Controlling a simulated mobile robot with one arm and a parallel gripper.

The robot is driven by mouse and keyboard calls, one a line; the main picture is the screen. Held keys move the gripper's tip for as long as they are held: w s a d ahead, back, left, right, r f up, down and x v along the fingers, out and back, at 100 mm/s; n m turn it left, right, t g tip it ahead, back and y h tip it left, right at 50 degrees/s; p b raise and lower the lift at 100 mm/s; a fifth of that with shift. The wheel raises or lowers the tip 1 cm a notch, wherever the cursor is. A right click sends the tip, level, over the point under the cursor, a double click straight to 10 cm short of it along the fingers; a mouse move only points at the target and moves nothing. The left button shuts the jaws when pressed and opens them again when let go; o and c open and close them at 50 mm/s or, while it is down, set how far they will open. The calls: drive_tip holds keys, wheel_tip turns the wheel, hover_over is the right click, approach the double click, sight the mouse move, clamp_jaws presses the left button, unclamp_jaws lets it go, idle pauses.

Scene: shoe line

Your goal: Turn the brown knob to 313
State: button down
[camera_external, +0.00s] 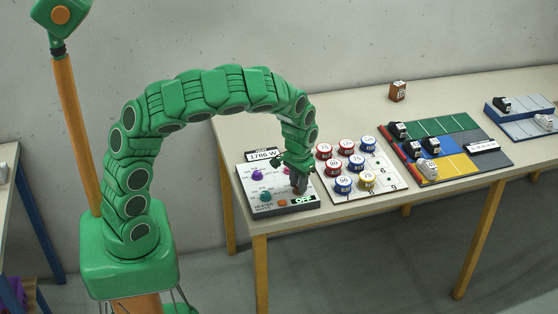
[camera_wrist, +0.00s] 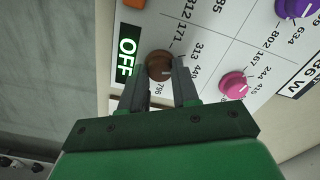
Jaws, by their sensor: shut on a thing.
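The brown knob (camera_wrist: 159,65) sits on the heater panel, between the two fingers of my gripper (camera_wrist: 162,78) in the wrist view. The fingers are shut on its sides. Numbers including 171, 313 and 796 are printed around it. A small light mark shows on the knob's right side, but I cannot tell exactly which number it points to. In the external view my gripper (camera_external: 299,186) reaches down onto the right part of the panel (camera_external: 246,187) and hides the brown knob. The panel's sign (camera_external: 303,199) reads OFF and its display (camera_external: 264,155) reads 1786 W.
A pink knob (camera_wrist: 237,85) and a purple knob (camera_wrist: 296,8) are near. A teal knob (camera_external: 265,196) and an orange button (camera_external: 282,203) are on the panel's front. Several numbered cans (camera_external: 343,184) stand just right. Coloured shoe mats (camera_external: 440,125) lie beyond.

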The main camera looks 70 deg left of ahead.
drive_tip(key=shift+f+n, duration=0.1)
drive_tip(key=shift+n, duration=2.2)
drive_tip(key=c, duration=0.8)
unclamp_jaws()
drive_tip(key=shift+r, duration=0.2)
wheel_tip(320, 180, up, 6)
drive_tip(key=shift+w+r, duration=0.1)
drive_tip(key=shift+r, duration=0.6)
